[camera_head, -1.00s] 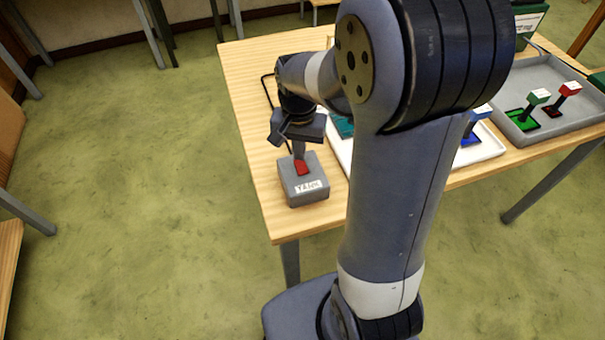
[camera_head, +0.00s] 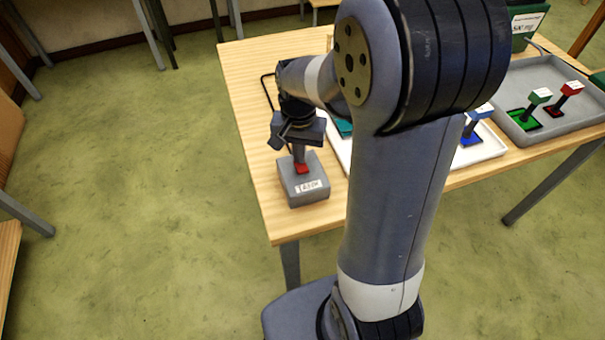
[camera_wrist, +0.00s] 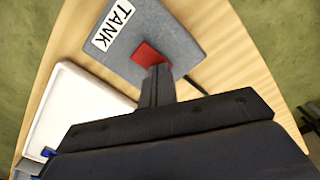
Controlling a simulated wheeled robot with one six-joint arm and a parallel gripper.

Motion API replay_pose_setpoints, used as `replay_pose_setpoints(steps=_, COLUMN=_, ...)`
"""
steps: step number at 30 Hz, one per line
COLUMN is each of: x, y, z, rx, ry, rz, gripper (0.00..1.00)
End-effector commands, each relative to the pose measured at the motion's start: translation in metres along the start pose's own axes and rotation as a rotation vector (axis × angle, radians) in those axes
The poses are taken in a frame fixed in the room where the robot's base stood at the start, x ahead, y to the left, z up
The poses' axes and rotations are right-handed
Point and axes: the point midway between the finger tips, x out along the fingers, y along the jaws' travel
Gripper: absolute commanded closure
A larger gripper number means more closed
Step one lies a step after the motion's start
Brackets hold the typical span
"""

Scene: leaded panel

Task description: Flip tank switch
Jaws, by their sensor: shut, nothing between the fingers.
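The tank switch is a grey box (camera_head: 317,181) near the table's front left corner, with a white label and a red rocker (camera_head: 301,170) on top. In the wrist view the box (camera_wrist: 188,38) carries a label reading TANK (camera_wrist: 113,25), and the red rocker (camera_wrist: 147,53) is partly covered by my fingers. My gripper (camera_head: 300,160) points down over the box, shut and empty. Its fingertips (camera_wrist: 158,70) are at the rocker's edge, touching or just above it; I cannot tell which. Which way the rocker is tipped is unclear.
A white tray (camera_head: 490,148) with a blue-handled switch (camera_head: 478,116) lies right of my arm. A grey tray (camera_head: 575,122) holds a green (camera_head: 540,97) and a red-handled switch (camera_head: 571,89). A dark cable (camera_head: 267,92) runs behind my gripper. My arm hides the table's middle.

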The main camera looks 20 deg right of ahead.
Motion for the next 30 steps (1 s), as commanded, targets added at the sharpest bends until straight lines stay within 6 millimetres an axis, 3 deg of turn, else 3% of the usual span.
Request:
replay_pose_setpoints(steps=5, x=-0.006, y=0.0, z=0.001, rx=0.0, ry=-0.003, rz=0.001, gripper=1.0)
replay_pose_setpoints(steps=30, x=-0.071, y=0.0, z=0.0, rx=0.0, ry=-0.001, rz=0.001, gripper=1.0)
